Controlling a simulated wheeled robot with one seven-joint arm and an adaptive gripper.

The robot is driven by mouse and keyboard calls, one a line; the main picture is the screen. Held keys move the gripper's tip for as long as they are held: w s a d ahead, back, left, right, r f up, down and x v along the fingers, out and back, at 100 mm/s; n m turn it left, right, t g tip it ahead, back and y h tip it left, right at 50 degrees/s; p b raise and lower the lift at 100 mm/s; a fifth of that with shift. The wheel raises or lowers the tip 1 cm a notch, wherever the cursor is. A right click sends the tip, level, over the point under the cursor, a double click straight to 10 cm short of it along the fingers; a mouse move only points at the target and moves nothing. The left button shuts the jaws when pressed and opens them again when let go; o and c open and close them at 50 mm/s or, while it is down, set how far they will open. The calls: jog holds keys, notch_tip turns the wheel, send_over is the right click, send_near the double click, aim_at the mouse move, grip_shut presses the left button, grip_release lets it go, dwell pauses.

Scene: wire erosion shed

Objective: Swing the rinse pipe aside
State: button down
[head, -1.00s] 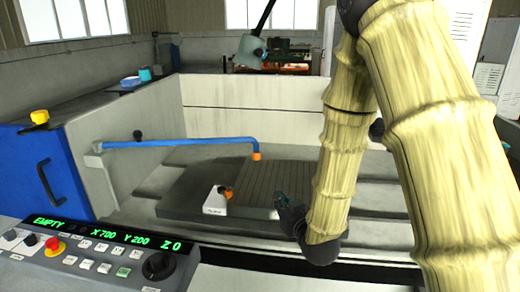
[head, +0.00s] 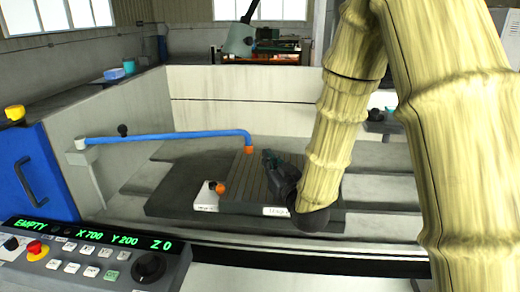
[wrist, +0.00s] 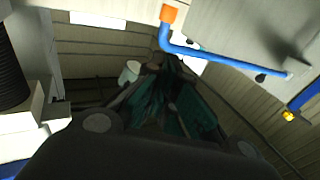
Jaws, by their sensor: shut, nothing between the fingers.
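The rinse pipe (head: 170,136) is a blue tube with an orange nozzle (head: 249,150) at its bent-down free end. It runs from a grey wall bracket on the left across the tank. In the wrist view the pipe (wrist: 215,57) and its orange nozzle (wrist: 169,14) show at the top, beyond the fingers. My gripper (head: 268,156) is shut and empty, just right of and slightly below the nozzle in the head view. In the wrist view its dark and teal fingers (wrist: 168,68) point toward the pipe's bend. I cannot tell whether they touch it.
A slatted plate (head: 240,182) lies under the nozzle. A white block with an orange knob (head: 207,197) stands at its left. The control panel (head: 95,255) is at front left. Tank walls (head: 210,95) enclose the area; the left side below the pipe is clear.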

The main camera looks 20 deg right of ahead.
aim_at(248, 135)
jog(key=w+p, duration=0.1)
jog(key=w, duration=0.3)
jog(key=w+p, duration=0.1)
jog(key=w, duration=0.4)
jog(key=w+r+p, duration=0.1)
jog(key=w, duration=0.3)
jog(key=shift+w+a, duration=0.15)
jog(key=shift+a, duration=0.25)
